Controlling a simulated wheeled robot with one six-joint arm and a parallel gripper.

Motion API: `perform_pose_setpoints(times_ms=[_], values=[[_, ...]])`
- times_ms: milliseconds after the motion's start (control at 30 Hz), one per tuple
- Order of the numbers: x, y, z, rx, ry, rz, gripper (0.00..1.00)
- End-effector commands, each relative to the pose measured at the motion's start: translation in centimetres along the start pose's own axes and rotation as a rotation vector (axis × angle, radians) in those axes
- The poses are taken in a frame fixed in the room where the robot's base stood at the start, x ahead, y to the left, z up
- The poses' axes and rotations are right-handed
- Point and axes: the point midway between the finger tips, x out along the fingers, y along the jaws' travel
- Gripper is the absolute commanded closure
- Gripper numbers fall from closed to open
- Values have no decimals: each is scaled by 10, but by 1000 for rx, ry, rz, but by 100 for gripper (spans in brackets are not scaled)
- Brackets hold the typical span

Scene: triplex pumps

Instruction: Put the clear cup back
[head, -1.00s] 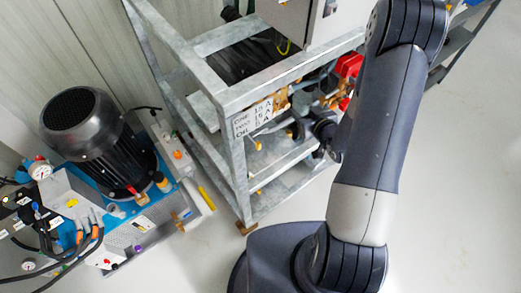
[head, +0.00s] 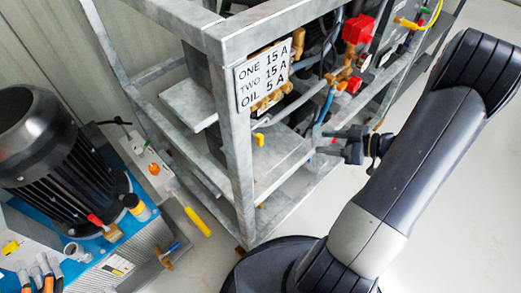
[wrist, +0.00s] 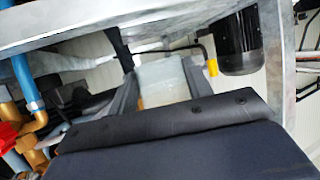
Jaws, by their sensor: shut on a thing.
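My gripper (wrist: 160,88) is shut on the clear cup (wrist: 163,76), which shows as a pale, cloudy, see-through block between the two dark fingers in the wrist view. The cup's lower part is hidden behind my dark wrist. In the head view my gripper (head: 348,145) is at the right side of the grey metal frame (head: 238,150), pointing left toward its shelves. I cannot make out the cup in the head view.
A sign (head: 264,75) hangs on the frame's corner post. Red valves (head: 358,29) and brass fittings sit inside the frame. A black motor (head: 62,150) on a blue base stands at left. Bare floor lies at right. A grey beam (wrist: 90,22) crosses the wrist view's top.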

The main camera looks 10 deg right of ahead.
Motion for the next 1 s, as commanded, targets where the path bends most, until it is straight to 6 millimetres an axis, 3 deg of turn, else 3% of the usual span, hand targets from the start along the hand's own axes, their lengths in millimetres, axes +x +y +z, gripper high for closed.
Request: perform_pose_setpoints(times_ms=[33, 100, 233, 333, 800, 1000], values=[[-3, 0, 14, -3, 0, -5, 76], [-8, -3, 21, -8, 1, -17, 76], [-11, -5, 27, -13, 1, -31, 76], [-2, -6, 24, -16, 0, -36, 76], [105, -11, -17, -19, 1, -38, 76], [137, -11, -31, -17, 0, -35, 76]])
